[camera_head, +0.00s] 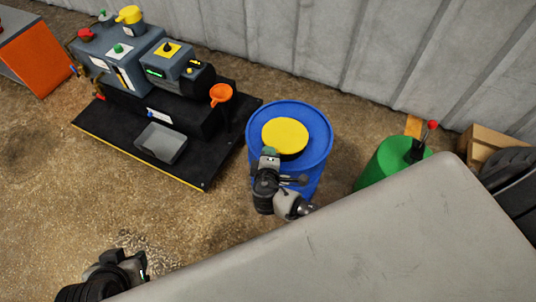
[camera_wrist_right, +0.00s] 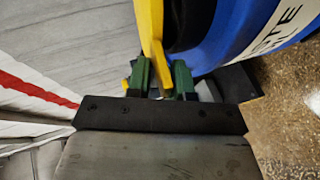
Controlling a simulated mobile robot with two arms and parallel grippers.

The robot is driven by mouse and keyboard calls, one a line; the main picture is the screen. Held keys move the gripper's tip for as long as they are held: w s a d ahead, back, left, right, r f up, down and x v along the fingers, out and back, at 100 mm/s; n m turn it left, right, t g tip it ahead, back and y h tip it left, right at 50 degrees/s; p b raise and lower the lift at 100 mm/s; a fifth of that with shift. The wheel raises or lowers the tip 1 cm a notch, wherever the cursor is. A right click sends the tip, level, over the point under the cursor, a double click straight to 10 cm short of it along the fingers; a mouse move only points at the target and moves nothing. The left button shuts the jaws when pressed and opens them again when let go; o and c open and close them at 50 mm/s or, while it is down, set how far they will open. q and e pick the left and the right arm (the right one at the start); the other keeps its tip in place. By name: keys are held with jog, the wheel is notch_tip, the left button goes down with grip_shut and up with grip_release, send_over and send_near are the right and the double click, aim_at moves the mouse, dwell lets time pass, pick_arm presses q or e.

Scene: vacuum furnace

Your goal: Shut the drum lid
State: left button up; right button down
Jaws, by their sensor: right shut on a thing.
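The blue drum (camera_head: 322,148) stands upright on the floor in the middle of the head view. Its round yellow lid (camera_head: 285,132) sits over the opening, with a dark gap showing under its near edge. My right gripper (camera_head: 269,154) is at the lid's near left edge. In the right wrist view the green fingers (camera_wrist_right: 161,78) are shut on the yellow lid (camera_wrist_right: 153,35), seen edge-on. Beside it are a dark opening (camera_wrist_right: 187,22) and the blue drum wall (camera_wrist_right: 235,30). My left gripper (camera_head: 120,266) is low at the left, its fingers unclear.
A black platform (camera_head: 200,172) with grey machinery, an orange funnel (camera_head: 221,94) and a grey tray (camera_head: 160,143) stands left of the drum. A green canister (camera_head: 385,165) stands to the right. A corrugated wall (camera_head: 300,40) runs behind. Floor is free at the left front.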

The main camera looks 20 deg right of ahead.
jog(key=shift+f, duration=0.2)
jog(key=c, duration=1.2)
grip_release()
jog(key=shift+d, duration=0.1)
